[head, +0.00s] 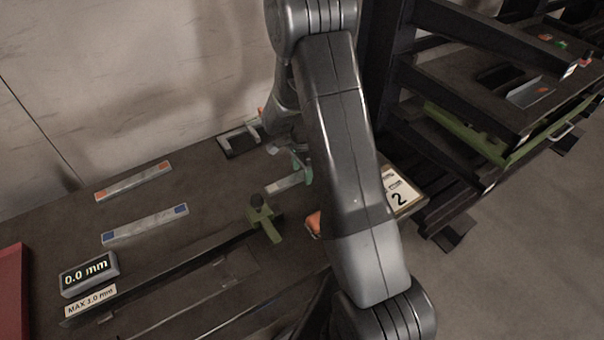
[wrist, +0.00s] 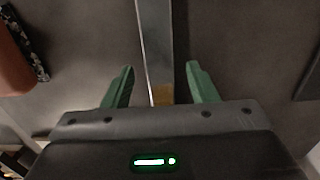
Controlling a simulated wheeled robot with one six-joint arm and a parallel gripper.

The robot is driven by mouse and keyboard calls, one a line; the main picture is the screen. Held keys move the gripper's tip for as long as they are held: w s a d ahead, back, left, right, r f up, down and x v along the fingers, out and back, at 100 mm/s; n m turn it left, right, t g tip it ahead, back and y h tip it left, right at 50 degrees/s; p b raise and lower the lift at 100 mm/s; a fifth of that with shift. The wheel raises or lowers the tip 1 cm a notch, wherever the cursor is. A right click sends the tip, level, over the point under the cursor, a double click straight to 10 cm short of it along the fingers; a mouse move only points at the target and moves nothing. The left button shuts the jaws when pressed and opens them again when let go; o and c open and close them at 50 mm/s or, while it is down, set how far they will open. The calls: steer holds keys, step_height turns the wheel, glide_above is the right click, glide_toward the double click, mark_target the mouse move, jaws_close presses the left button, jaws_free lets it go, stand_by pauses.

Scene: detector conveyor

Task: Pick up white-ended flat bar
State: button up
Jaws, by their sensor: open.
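A pale flat bar (head: 284,184) lies on the bench beside my gripper (head: 300,168) in the head view, partly hidden by the green jaws. In the wrist view a grey metal bar (wrist: 155,45) runs from the top edge down between the two green fingers of my gripper (wrist: 159,68). Its near end looks tan or yellowish there; I cannot tell whether any end is white. The fingers are open, one on each side of the bar, with a gap on both sides. Whether they are level with the bar or above it is unclear.
An orange-ended bar (head: 134,181) and a blue-ended bar (head: 145,223) lie at the left. A green clamp-like piece (head: 262,219), a 0.0 mm display (head: 88,273) and a "2" sign (head: 399,194) stand nearby. Dark shelving (head: 470,100) is at the right.

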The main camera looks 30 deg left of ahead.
steer(key=shift+f, duration=0.2)
steer(key=shift+r, duration=0.1)
jaws_close()
steer(key=shift+a, duration=0.1)
